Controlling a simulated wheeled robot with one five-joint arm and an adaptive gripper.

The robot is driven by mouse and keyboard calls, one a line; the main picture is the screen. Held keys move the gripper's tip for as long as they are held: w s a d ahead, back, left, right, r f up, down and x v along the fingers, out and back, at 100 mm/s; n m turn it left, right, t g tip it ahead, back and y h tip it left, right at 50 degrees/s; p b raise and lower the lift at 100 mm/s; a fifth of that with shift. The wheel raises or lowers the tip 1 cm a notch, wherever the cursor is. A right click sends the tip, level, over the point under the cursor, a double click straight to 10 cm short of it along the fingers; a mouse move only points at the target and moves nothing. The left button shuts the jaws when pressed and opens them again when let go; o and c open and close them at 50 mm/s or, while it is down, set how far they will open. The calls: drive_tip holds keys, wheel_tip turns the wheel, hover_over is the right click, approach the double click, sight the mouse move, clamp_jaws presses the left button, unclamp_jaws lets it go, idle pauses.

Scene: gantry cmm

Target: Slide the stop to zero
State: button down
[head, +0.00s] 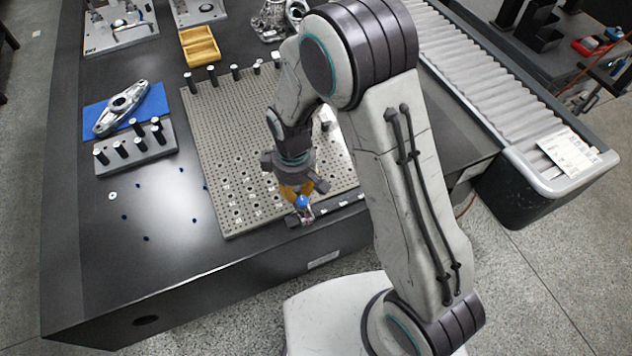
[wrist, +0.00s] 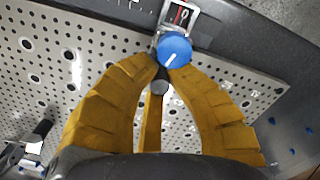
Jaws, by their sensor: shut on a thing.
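The stop is a small metal slider with a blue knob (head: 303,202) at the front edge of the perforated plate (head: 215,150). In the wrist view the blue knob (wrist: 175,50) has a white line on it. A metal frame with a dark window and a red mark (wrist: 179,14) sits beside the knob; its reading is too small to tell. My gripper (head: 301,198) points down at the plate's front edge, its yellow fingers closed around the stop. In the wrist view the fingertips (wrist: 166,62) meet at the knob and partly hide what they hold. A dark round-ended post (wrist: 158,83) shows between the fingers.
Dark pegs (head: 236,72) stand along the plate's back edge. To the left are a peg block (head: 135,158) and a metal part on a blue mat (head: 122,108). A yellow tray (head: 199,46) lies behind. A roller conveyor (head: 470,70) stands right. The table's front left is mostly clear.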

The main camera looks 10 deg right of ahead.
drive_tip(key=shift+s+a, duration=0.15)
drive_tip(key=shift+a, duration=0.25)
drive_tip(key=c, duration=1.7)
unclamp_jaws()
drive_tip(key=o, duration=0.3)
drive_tip(key=shift+a, duration=0.2)
drive_tip(key=shift+o, duration=1)
drive_tip(key=shift+r, duration=0.1)
wheel_tip(320, 180, up, 12)
